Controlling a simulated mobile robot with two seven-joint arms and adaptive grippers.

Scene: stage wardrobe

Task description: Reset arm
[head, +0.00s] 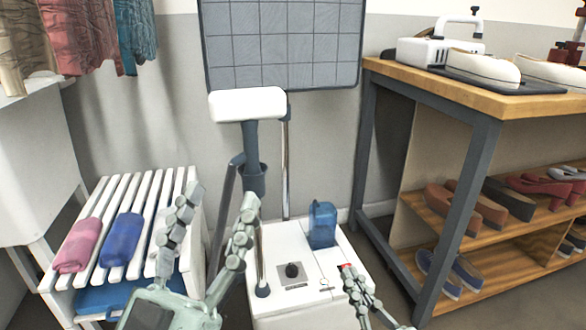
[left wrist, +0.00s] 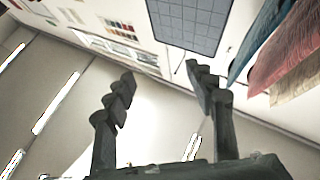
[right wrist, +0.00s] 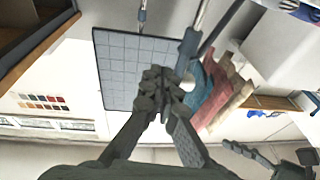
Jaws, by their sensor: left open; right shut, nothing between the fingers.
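My left gripper (head: 218,230) is in the lower left middle of the head view, its two fingers spread wide and pointing up. In the left wrist view (left wrist: 165,95) the fingers are apart with nothing between them. The arms themselves are mostly out of the head view.
A white steamer base (head: 292,245) with a blue tank (head: 322,225) stands close ahead. A slatted rack (head: 105,200) with rolled cloths is at left. A wooden-topped table (head: 470,92) with shoe shelves is at right. A gridded board (head: 285,45) stands behind.

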